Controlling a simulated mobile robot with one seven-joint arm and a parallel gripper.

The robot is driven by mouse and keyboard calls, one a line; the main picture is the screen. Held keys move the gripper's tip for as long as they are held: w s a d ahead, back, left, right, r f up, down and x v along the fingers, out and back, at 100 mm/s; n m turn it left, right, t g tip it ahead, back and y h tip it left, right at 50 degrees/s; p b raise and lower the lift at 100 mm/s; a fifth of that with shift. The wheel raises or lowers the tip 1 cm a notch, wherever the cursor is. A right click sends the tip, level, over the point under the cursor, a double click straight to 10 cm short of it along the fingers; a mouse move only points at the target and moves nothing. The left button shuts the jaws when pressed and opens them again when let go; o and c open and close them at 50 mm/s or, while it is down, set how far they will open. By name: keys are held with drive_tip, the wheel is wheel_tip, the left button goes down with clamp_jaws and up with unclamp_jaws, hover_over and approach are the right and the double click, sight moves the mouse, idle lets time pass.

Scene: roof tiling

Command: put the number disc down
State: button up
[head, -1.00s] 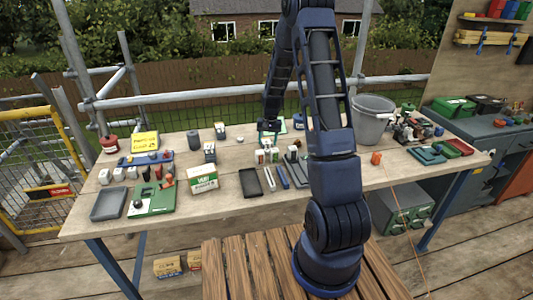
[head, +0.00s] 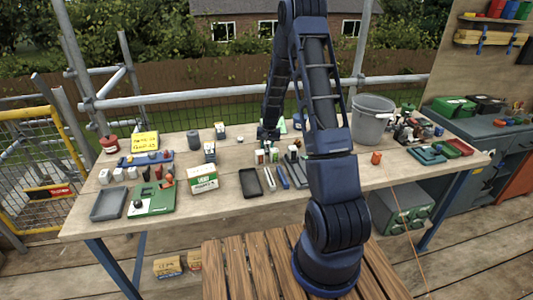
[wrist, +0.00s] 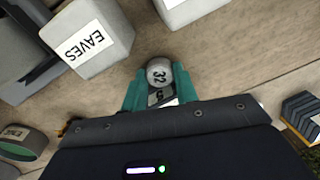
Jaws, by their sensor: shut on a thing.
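In the wrist view my gripper (wrist: 159,88) has its two teal fingers closed around a small round grey-white number disc (wrist: 158,72) marked 32. A pale piece marked with a 5 shows just below the disc between the fingers; I cannot tell whether it is separate. In the head view my gripper (head: 268,134) is low over the rear middle of the bench (head: 225,152), and the disc is too small to make out there. I cannot tell whether the disc touches the bench.
In the wrist view a white block marked EAVES (wrist: 88,38) stands left of the fingers, and another pale block (wrist: 182,8) is above. A green ring (wrist: 22,142) lies lower left. In the head view a grey bucket (head: 372,120) stands right of my arm.

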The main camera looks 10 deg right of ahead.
drive_tip(key=shift+r, duration=0.15)
drive_tip(key=shift+c, duration=0.5)
wheel_tip(320, 180, up, 21)
wheel_tip(320, 180, up, 5)
hover_over(267, 150)
drive_tip(key=d, duration=0.1)
drive_tip(key=w+d+m, duration=0.3)
drive_tip(key=d+m, duration=0.2)
drive_tip(key=d, duration=0.9)
drive_tip(key=w+d+m, duration=0.3)
drive_tip(key=d+m, duration=0.1)
drive_tip(key=d, duration=1.1)
drive_tip(key=s+d+m+h, duration=0.1)
drive_tip(key=s+d+m, duration=0.3)
drive_tip(key=d, duration=1)
drive_tip(key=s+d+m, duration=0.2)
drive_tip(key=d+m, duration=0.3)
drive_tip(key=d, duration=0.9)
drive_tip(key=f, duration=2.5)
drive_tip(key=shift+s+a+f, duration=0.2)
drive_tip(key=shift+f, duration=0.1)
